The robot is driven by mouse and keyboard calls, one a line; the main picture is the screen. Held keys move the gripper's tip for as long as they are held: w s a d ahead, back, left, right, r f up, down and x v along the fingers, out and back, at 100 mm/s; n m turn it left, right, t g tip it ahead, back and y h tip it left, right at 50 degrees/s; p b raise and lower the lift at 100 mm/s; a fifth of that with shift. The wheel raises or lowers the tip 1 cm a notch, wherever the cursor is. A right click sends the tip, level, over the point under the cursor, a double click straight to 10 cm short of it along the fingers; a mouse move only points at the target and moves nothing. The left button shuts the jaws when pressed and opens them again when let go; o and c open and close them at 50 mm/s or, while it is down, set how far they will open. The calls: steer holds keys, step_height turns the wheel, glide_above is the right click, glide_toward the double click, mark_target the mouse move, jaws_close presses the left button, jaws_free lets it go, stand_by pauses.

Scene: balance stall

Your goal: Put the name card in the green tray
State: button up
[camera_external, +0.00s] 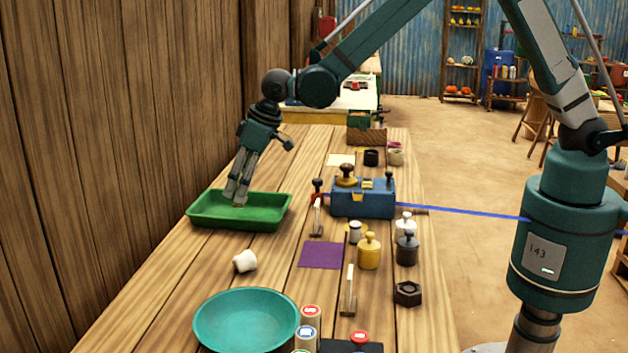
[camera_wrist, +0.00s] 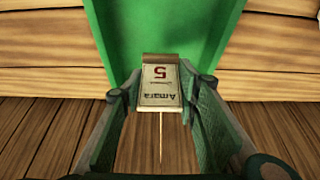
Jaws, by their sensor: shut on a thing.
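The name card (camera_wrist: 160,92) is a small cream card reading "Amara" and a red 5, upside down in the wrist view, with a brown strip at its far end and a thin stick at its near end. My gripper (camera_wrist: 162,84) is shut on it, one finger on each side. The green tray (camera_wrist: 125,30) lies just beyond and below the card. In the external view the green tray (camera_external: 208,222) is on the table by the wooden wall, and my gripper (camera_external: 237,200) points down over it. The card is barely visible there.
A white cup-like piece (camera_external: 245,261) lies in front of the tray. A teal bowl (camera_external: 246,320) is at the near edge. A blue balance box (camera_external: 362,198), a purple mat (camera_external: 320,255) and several weights (camera_external: 369,252) stand to the right. The wooden wall (camera_external: 130,120) is close on the left.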

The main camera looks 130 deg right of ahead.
steer(key=shift+f+b, duration=0.3)
steer(key=shift+f, duration=1.55)
steer(key=shift+f, duration=0.15)
steer(key=o, duration=0.9)
steer(key=shift+p+v, duration=0.9)
steer(key=shift+v, duration=5.3)
steer(key=shift+w+d, duration=0.1)
